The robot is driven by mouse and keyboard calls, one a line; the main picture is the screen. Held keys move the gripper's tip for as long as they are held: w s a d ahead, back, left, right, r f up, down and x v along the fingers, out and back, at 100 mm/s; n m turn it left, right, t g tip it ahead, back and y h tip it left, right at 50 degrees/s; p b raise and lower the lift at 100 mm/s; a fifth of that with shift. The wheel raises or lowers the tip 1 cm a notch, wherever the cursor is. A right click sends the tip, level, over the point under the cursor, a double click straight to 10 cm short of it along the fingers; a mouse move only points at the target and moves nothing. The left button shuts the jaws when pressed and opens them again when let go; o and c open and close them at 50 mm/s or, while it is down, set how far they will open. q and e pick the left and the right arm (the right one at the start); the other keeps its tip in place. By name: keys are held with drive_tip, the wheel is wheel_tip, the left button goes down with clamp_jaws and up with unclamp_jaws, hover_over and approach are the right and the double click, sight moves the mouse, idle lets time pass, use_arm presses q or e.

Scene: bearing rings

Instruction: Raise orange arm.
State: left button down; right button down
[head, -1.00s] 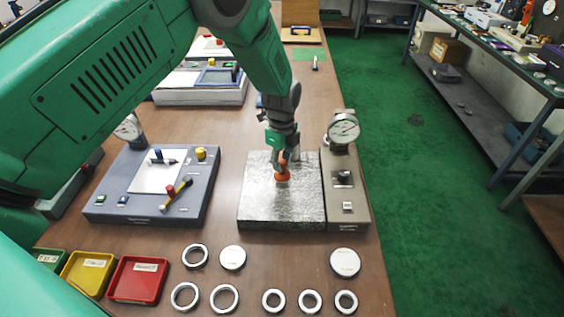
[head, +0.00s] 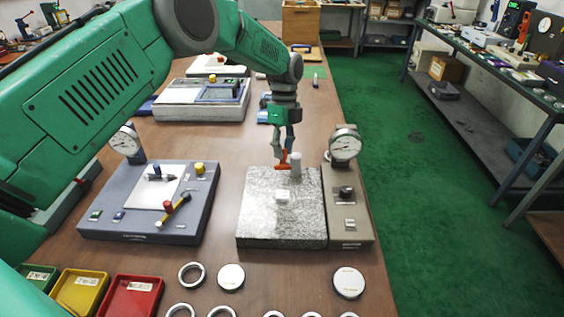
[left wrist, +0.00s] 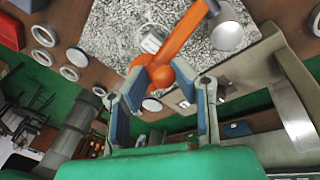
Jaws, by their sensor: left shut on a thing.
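The orange arm (head: 283,163) is over the granite-like block (head: 262,235), next to a white upright post (head: 295,160). In the left wrist view the orange arm (left wrist: 180,40) is a slanted bar with a round knob at its near end. My left gripper (head: 284,154) is shut on the knob end, with its fingers (left wrist: 163,80) on both sides of the knob. The arm's end is raised above the block. A small white piece (head: 283,196) sits uncovered on the block's top. My right gripper is not in view.
A beige unit with a dial gauge (head: 345,142) stands right beside the block. A grey panel (head: 140,227) with knobs and a second gauge (head: 124,140) is to the left. Rings, discs, and red (head: 131,297) and yellow trays (head: 80,291) lie in front.

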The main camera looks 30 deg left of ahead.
use_arm(q)
drive_tip(key=shift+w+a+r+b, duration=0.15)
drive_tip(key=shift+w+a+b, duration=0.15)
drive_tip(key=shift+w, duration=0.25)
drive_tip(key=shift+w+a+r+b, duration=0.1)
drive_tip(key=shift+w+a+b, duration=0.05)
drive_tip(key=shift+w+b, duration=0.3)
drive_tip(key=shift+w+a+r+b, duration=0.15)
drive_tip(key=shift+w+a+b, duration=0.1)
drive_tip(key=shift+w, duration=0.45)
drive_tip(key=c, duration=1.6)
unclamp_jaws()
drive_tip(key=shift+o, duration=0.9)
drive_tip(key=shift+w+f, duration=0.1)
drive_tip(key=shift+f, duration=0.05)
drive_tip(key=shift+w+f, duration=0.15)
drive_tip(key=shift+w, duration=0.1)
drive_tip(key=shift+s, duration=0.15)
